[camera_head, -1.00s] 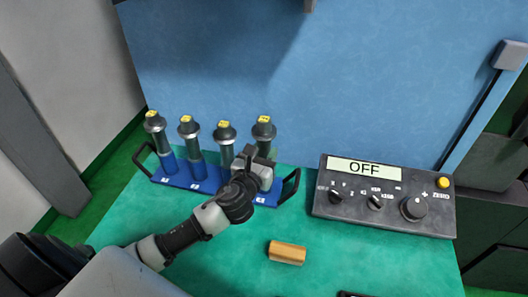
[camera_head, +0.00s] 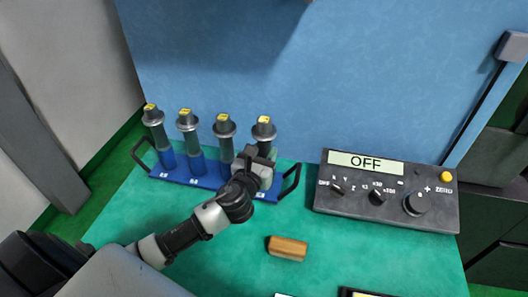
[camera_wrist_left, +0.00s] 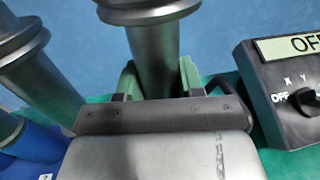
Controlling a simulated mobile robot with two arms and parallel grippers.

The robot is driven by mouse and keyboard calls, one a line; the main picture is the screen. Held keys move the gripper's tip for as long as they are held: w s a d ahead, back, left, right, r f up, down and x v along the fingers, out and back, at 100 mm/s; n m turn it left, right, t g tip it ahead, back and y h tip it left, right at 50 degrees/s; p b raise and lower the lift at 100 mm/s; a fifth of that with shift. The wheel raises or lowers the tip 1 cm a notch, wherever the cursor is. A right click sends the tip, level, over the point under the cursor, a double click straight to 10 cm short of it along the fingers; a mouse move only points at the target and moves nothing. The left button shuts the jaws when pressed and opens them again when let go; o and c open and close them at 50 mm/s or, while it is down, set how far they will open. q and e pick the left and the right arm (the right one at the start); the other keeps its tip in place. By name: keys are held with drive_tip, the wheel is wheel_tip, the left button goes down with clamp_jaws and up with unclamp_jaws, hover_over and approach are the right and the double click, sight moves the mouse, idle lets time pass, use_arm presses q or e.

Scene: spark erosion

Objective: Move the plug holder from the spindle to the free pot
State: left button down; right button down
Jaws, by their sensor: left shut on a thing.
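My left gripper (camera_head: 256,160) is shut on the rightmost holder (camera_head: 264,130), a dark upright piece with a flanged head and a yellow tag, which I take as the plug holder. In the left wrist view the holder's shaft (camera_wrist_left: 153,45) stands between the green-padded jaws (camera_wrist_left: 157,78). It is over the right end of the blue rack (camera_head: 207,185). The gripper hides its lower end and the pot there, so I cannot tell how deep it sits. My right gripper is not in view.
Several similar holders stand in the rack to the left, the nearest (camera_head: 224,130) close beside my gripper. A control box (camera_head: 388,210) reading OFF stands to the right. A wooden block (camera_head: 287,248) lies in front on the green table (camera_head: 350,260). A blue wall is behind.

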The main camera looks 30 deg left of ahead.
use_arm(q)
drive_tip(key=shift+f, duration=0.2)
drive_tip(key=c, duration=0.6)
unclamp_jaws()
drive_tip(key=shift+f, duration=0.15)
drive_tip(key=s, duration=0.3)
drive_tip(key=s+b, duration=0.1)
drive_tip(key=s, duration=0.3)
drive_tip(key=s+d+b, duration=0.1)
drive_tip(key=s, duration=0.2)
drive_tip(key=shift+s, duration=0.4)
